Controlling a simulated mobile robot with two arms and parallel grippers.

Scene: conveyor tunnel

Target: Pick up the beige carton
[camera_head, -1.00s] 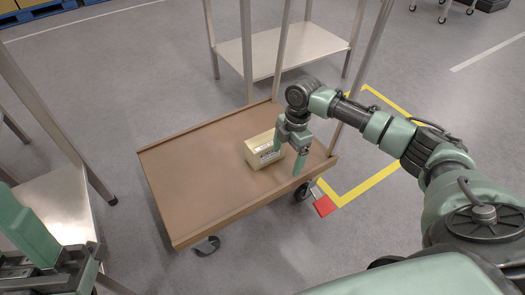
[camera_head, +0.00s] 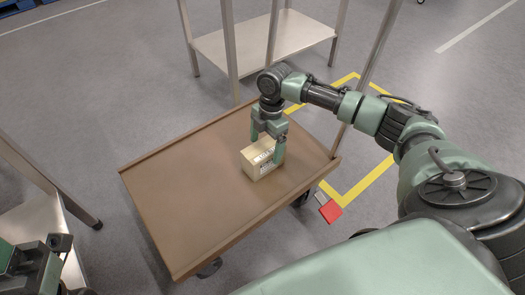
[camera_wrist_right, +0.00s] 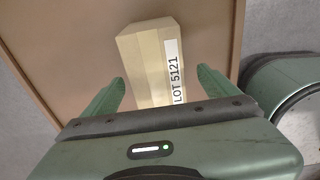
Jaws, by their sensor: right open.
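The beige carton (camera_head: 258,160) sits on the brown cart deck (camera_head: 190,215), with white labels on its faces. The right wrist view shows the same carton (camera_wrist_right: 146,55) with a "LOT 5121" label, its near end reaching between the fingers. My right gripper (camera_head: 266,150) is open over the carton, one finger on each side. In the right wrist view the fingers of this gripper (camera_wrist_right: 158,92) show gaps to the carton. My left gripper (camera_head: 35,262) is partly in view at the lower left corner; its fingertips cannot be made out.
Metal posts rise at the cart's far side (camera_head: 231,60). A steel shelf unit (camera_head: 265,45) stands behind the cart, and another metal table (camera_head: 30,230) is at the left. A red pedal (camera_head: 330,211) and yellow floor tape lie at the right. The rest of the deck is clear.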

